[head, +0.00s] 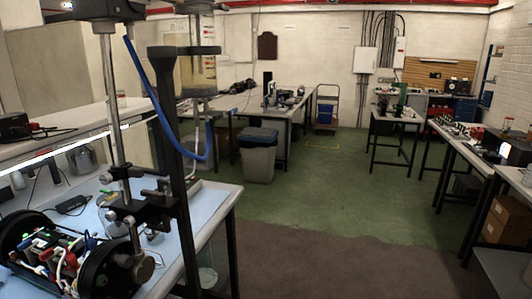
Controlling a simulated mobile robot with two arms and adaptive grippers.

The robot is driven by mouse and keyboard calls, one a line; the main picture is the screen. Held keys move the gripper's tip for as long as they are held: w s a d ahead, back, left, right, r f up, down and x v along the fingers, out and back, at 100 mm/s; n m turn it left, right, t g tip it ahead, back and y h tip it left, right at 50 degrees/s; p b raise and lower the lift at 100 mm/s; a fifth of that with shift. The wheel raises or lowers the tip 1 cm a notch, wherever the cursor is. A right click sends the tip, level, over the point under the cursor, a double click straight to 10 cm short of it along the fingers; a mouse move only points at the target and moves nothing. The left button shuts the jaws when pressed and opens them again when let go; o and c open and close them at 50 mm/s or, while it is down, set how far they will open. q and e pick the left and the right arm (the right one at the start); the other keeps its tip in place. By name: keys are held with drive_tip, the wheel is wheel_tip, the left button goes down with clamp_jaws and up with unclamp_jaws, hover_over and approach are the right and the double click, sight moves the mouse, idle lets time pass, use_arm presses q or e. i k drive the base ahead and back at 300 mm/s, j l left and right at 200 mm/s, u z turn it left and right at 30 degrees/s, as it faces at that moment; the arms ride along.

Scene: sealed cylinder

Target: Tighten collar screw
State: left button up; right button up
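A tall metal rod (112,110) stands at the left, with a dark clamp assembly (145,207) around its lower part. Small metal screws and knobs show on this clamp; I cannot tell which one is the collar screw or how tight it is. A clear cylinder (198,72) with dark end rings is held upright beside a black post (172,130). Neither of my grippers is in view.
A blue-topped bench (205,212) carries the stand and a black round-ended unit with wires (62,252). A grey bin (258,158) stands behind. The green floor (320,190) is open in the middle. Benches (455,140) line the right side.

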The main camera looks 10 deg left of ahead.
sight(105, 178)
drive_tip(key=u, duration=1.25)
